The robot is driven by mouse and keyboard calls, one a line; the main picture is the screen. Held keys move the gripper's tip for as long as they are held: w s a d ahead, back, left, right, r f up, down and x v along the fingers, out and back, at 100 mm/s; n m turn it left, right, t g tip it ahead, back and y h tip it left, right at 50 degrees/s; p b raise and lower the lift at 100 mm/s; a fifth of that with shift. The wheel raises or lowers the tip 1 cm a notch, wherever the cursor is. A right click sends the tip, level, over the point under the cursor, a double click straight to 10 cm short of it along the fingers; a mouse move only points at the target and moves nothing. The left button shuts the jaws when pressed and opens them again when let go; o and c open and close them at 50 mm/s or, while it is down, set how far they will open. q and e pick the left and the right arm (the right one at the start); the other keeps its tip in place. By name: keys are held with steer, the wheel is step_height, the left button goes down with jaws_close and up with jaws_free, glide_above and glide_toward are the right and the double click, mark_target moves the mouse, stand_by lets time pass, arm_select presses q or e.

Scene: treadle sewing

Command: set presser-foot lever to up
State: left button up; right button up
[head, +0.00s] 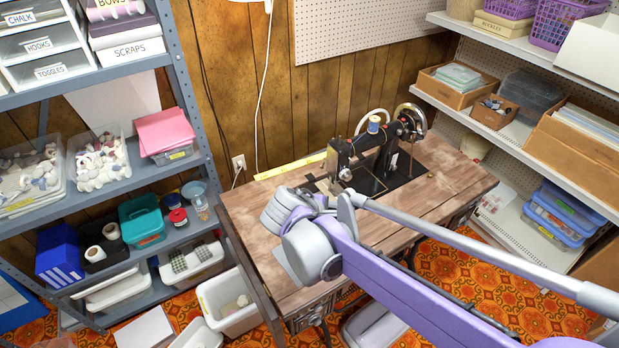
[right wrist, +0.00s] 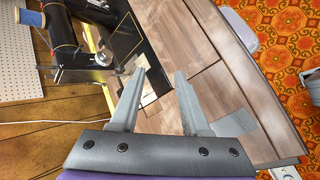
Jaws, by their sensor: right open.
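The black sewing machine (head: 362,158) stands on the wooden treadle table, its head end toward the left. The presser-foot lever is too small to make out for sure, so I cannot tell its position. In the right wrist view, part of the machine's black head (right wrist: 62,28) is at upper left, with a round silver part (right wrist: 103,59) on it. My right gripper (right wrist: 160,73) is open and empty, above the table and apart from the machine. In the head view its fingers are hidden behind my arm. My left gripper is not in view.
The wooden tabletop (head: 445,178) is mostly clear around the machine. A yellow ruler (head: 290,166) lies along its back edge. A blue spool (right wrist: 26,18) sits on top of the machine. Loaded shelves stand left (head: 185,75) and right (head: 500,125); a pegboard (head: 360,22) is behind.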

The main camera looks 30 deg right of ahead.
steer(key=w+d+f+n+h+b, duration=0.2)
steer(key=w+f+n+h+b, duration=0.15)
steer(key=w, duration=0.45)
steer(key=n+t+h+b, duration=0.2)
steer(key=n+h+b, duration=0.4)
glide_toward(322, 165)
steer(key=shift+m, duration=0.25)
steer(key=x, duration=0.3)
steer(key=f+b+x, duration=0.1)
steer(key=x, duration=0.3)
steer(key=b+x, duration=0.1)
steer(key=x, duration=0.2)
steer(key=shift+w+d+f, duration=0.2)
steer(key=shift+w+f, duration=0.05)
steer(key=shift+w, duration=0.1)
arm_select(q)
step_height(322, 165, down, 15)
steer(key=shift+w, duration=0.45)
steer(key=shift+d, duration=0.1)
arm_select(e)
jaws_close()
